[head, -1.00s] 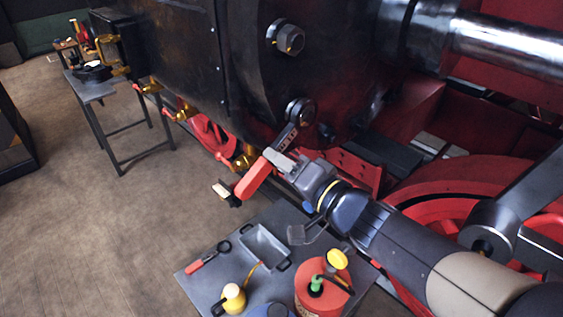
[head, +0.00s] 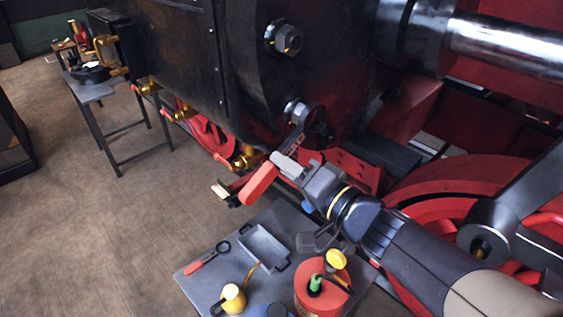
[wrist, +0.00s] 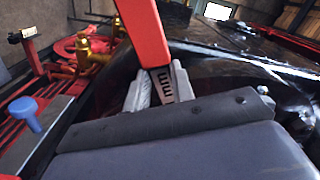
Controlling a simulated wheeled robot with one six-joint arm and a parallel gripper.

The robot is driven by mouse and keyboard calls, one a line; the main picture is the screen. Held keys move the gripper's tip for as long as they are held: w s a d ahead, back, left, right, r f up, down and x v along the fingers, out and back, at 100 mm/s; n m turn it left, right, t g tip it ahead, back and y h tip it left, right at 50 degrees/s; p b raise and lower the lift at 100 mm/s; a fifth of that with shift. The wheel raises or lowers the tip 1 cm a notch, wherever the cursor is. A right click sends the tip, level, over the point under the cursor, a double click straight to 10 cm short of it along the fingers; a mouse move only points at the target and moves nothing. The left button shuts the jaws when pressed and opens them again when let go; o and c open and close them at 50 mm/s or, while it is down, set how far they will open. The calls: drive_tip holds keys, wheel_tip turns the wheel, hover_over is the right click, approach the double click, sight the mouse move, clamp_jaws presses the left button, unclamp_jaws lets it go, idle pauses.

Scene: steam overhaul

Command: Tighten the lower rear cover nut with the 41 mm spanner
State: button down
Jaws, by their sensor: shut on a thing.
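The 41 mm spanner has a red handle (head: 260,184) and a dark shank running up to its ring head (head: 315,121). My gripper (head: 288,163) is shut on the spanner around where handle and shank meet. In the wrist view the shank (wrist: 163,86) lies between the two fingers, with "mm" lettering on it. The lower cover nut (head: 294,109) is bare on the black cylinder cover. The ring head appears just right of this nut, not around it; the gap in depth is hard to judge. The upper cover nut (head: 288,40) stands clear above.
A grey table (head: 205,277) below holds a metal tray (head: 262,248), another red-handled spanner (head: 207,258), a yellow oil can (head: 233,298) and a red can (head: 320,295). Brass cocks (head: 245,160) line the cylinder's lower edge. Red wheel and rods lie right.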

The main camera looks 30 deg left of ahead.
drive_tip(key=shift+v, duration=1.55)
drive_tip(key=s+b, duration=0.5)
drive_tip(key=s, duration=0.9)
drive_tip(key=shift+s, duration=0.35)
